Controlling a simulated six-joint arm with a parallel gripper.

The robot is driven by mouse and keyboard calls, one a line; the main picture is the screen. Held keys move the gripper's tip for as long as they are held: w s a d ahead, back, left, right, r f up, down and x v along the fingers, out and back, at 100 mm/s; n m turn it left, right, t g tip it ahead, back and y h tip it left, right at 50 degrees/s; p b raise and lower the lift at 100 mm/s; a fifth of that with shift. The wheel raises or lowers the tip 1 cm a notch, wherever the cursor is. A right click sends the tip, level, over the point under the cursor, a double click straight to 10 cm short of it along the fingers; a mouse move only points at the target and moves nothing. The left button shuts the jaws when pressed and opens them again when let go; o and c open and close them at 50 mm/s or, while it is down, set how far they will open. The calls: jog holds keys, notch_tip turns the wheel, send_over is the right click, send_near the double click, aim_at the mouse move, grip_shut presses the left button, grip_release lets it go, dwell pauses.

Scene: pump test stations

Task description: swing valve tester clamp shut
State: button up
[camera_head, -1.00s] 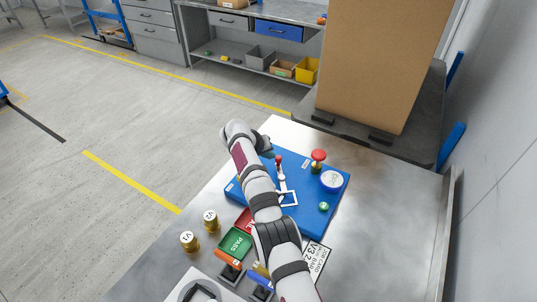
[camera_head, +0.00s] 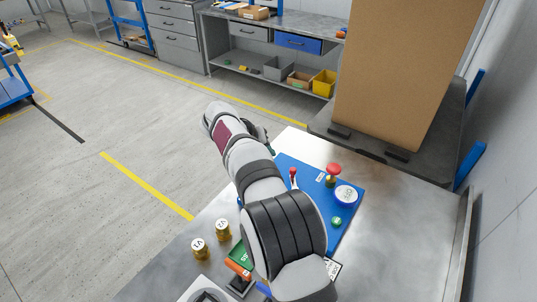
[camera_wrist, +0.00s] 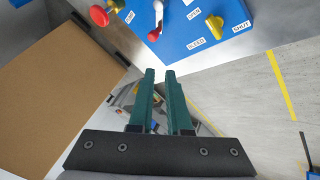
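The blue tester board (camera_head: 350,190) lies on the metal bench. The clamp's red-knobbed lever (camera_head: 293,173) stands up from it; my arm hides the clamp's lower part. In the wrist view the clamp's red ball knob (camera_wrist: 154,35) on a pale stem is near the top, beyond my fingertips. My gripper (camera_wrist: 160,75) has two green fingers with a narrow empty gap between them, apart from the knob. In the head view my gripper is mostly hidden behind my wrist. A yellow valve handle (camera_wrist: 215,26) sits between the OPEN and SHUT labels.
A red mushroom knob (camera_head: 333,169) and a round white-topped part (camera_head: 346,195) stand near the lever. Brass V1 and V2 pieces (camera_head: 199,248) and a green tray (camera_head: 239,256) are at the front left. A large cardboard box (camera_head: 400,80) stands behind the bench.

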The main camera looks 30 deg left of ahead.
aim_at(294, 170)
jog(key=o, duration=0.4)
jog(key=w+d+f+y, duration=0.1)
jog(key=f, duration=0.1)
jog(key=w+d+f+n, duration=0.1)
jog(key=w+d+f, duration=0.1)
jog(key=w+d+f+y, duration=0.1)
jog(key=w+f, duration=0.1)
jog(key=shift+w+d+n+y, duration=0.15)
jog(key=shift+d+n+y, duration=0.15)
jog(key=shift+n, duration=0.1)
jog(key=shift+o, duration=0.8)
jog(key=d+f+y, duration=0.2)
jog(key=d, duration=0.1)
jog(key=shift+w+f+n, duration=0.3)
jog(key=shift+w, duration=0.05)
jog(key=d+y, duration=0.1)
jog(key=s+d+y, duration=0.1)
jog(key=d, duration=0.1)
jog(key=s+d+y, duration=0.1)
jog(key=d+y, duration=0.1)
jog(key=shift+s+d+f, duration=0.1)
jog(key=shift+f, duration=0.1)
jog(key=s+d+r+y, duration=0.2)
jog(key=s+d, duration=0.1)
jog(key=shift+t+y, duration=0.3)
jog(key=x, duration=1.5)
jog(key=shift+w+a+f, duration=0.15)
jog(key=shift+w, duration=0.1)
grip_shut()
